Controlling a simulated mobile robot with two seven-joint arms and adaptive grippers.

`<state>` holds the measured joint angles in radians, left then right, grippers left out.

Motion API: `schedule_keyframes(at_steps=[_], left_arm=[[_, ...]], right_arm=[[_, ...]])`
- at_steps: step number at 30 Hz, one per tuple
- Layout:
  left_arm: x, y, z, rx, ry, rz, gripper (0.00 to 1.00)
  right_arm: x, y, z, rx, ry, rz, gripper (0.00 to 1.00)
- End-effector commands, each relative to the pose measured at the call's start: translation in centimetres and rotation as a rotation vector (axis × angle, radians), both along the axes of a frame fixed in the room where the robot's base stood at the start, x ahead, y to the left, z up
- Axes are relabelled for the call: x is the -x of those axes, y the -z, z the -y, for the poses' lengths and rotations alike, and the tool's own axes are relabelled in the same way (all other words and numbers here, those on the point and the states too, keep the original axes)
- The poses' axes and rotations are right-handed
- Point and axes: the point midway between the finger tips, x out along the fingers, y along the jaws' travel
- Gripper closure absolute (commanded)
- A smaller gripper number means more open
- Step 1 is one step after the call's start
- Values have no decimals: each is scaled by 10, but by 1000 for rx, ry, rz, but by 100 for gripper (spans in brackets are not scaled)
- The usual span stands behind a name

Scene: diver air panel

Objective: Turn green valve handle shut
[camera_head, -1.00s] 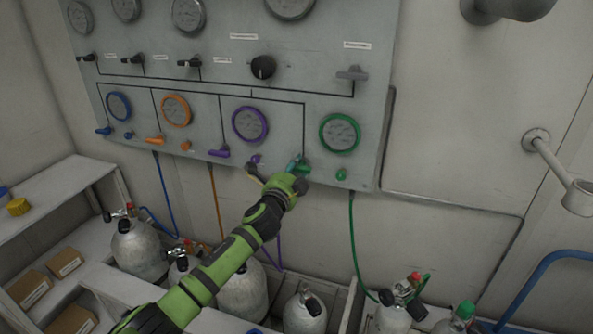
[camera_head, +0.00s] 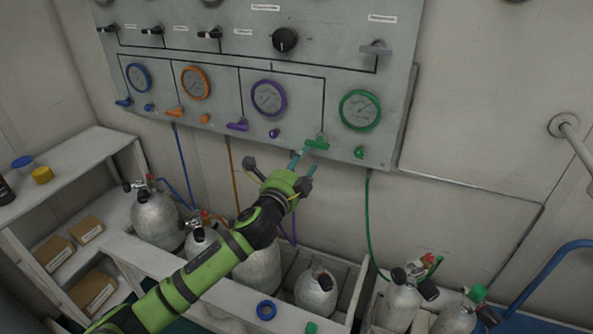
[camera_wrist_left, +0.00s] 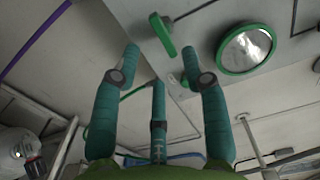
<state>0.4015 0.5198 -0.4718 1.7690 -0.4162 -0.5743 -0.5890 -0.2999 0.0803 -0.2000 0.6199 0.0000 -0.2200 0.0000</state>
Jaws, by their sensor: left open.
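The green valve handle (camera_head: 317,143) is on the lower part of the grey panel, left of and below the green-rimmed gauge (camera_head: 360,110). It lies roughly horizontal along the panel in the head view. My left gripper (camera_head: 304,164) is just below the handle, open and empty, with its fingers pointing up towards the panel. In the left wrist view the handle (camera_wrist_left: 163,35) shows beyond and between the spread fingertips (camera_wrist_left: 160,60), apart from them. My right gripper is in neither view.
A small green knob (camera_head: 359,153) is right of the handle. The purple handle (camera_head: 238,126) and purple knob (camera_head: 274,133) are to the left. Gas cylinders (camera_head: 316,292) stand in white bins below. A green hose (camera_head: 369,230) hangs at the right.

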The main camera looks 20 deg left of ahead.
Motion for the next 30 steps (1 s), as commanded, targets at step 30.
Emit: schedule_keyframes(at_steps=[30], left_arm=[[28, 0, -1, 0, 0, 1, 56]], right_arm=[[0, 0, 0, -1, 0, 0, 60]])
